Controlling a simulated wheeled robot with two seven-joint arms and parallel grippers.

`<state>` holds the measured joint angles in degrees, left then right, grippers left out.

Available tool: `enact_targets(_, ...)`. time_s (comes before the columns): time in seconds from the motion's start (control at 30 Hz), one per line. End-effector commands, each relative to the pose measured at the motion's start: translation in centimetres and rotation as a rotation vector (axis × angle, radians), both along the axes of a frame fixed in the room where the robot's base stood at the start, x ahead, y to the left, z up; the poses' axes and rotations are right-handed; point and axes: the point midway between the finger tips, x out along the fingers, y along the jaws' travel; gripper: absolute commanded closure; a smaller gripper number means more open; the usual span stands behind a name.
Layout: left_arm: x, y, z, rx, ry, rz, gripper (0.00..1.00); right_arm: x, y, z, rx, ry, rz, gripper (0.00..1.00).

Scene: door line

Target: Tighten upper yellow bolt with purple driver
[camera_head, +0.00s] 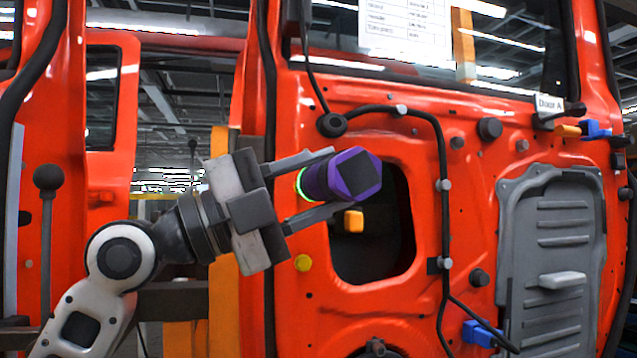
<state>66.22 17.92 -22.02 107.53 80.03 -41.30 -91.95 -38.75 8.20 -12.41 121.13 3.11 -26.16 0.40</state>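The purple driver (330,176) has a dark hexagonal end facing me and a glowing green ring at its far end. My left gripper (325,182) is shut on it, one finger above and one below, in front of the red door panel. One yellow bolt (303,262) shows on the door, below the gripper's lower finger. The upper yellow bolt is not visible; the driver and gripper cover the area of the door above the lower bolt. Whether the driver's far end touches the door cannot be told. My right gripper is not in view.
The red door (465,200) fills the middle and right, with an opening (385,245) holding an orange-yellow block (353,221). A black cable (441,150) runs down the door. A grey panel (550,240) and blue connectors (480,333) are at right.

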Motion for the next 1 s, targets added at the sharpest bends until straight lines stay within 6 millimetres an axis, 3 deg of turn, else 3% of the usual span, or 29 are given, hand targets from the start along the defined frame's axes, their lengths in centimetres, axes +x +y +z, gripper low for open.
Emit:
enact_targets(0.47,0.2,0.3,0.2,-0.007,-0.004,0.014,1.00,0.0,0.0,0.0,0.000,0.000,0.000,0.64)
enact_targets(1.0,-3.9,-1.1,0.2,-0.004,-0.006,0.005,1.00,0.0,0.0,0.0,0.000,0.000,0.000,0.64)
